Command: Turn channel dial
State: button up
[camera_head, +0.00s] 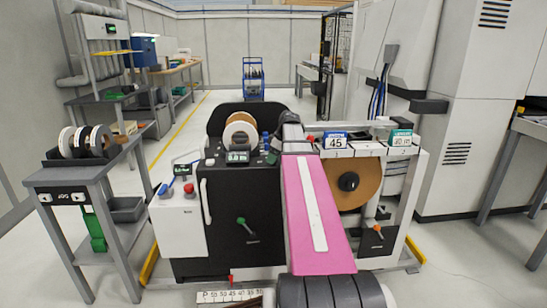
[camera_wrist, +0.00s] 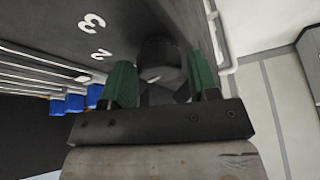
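The channel dial is a dark round knob (camera_wrist: 160,55) on a black panel (camera_wrist: 95,25) in the wrist view. White figures 3 and 2 are printed on the panel left of it. My gripper (camera_wrist: 161,80) has two green fingers, one on each side of the knob. The fingers are apart and the knob lies between them. A narrow gap seems to show at each side, but I cannot tell whether either finger touches. In the head view my pink arm runs up over the machine (camera_head: 240,215), and the dial cannot be made out there.
Blue-tipped rods (camera_wrist: 75,103) lie left of the gripper in the wrist view. In the head view, a tape roll (camera_head: 240,128) stands on the machine's top and a brown disc (camera_head: 370,185) is right of my arm. A grey cart (camera_head: 75,180) stands left, with open floor beyond.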

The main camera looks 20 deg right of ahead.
jog(key=c, duration=0.5)
jog(key=shift+m, duration=0.3)
jog(key=m, duration=0.2)
jog(key=shift+s+m+t+h, duration=0.1)
jog(key=shift+m+t+h, duration=0.2)
jog(key=shift+t+h, duration=0.1)
jog(key=m+h, duration=0.1)
jog(key=m, duration=0.2)
jog(key=shift+a+m+t, duration=0.1)
jog(key=shift+m+t, duration=0.2)
jog(key=shift+t, duration=0.1)
jog(key=m+h, duration=0.2)
jog(key=m, duration=0.3)
jog(key=shift+a, duration=0.1)
jog(key=m+h, duration=0.1)
jog(key=m, duration=0.2)
jog(key=m+g+h, duration=0.1)
jog(key=m, duration=0.2)
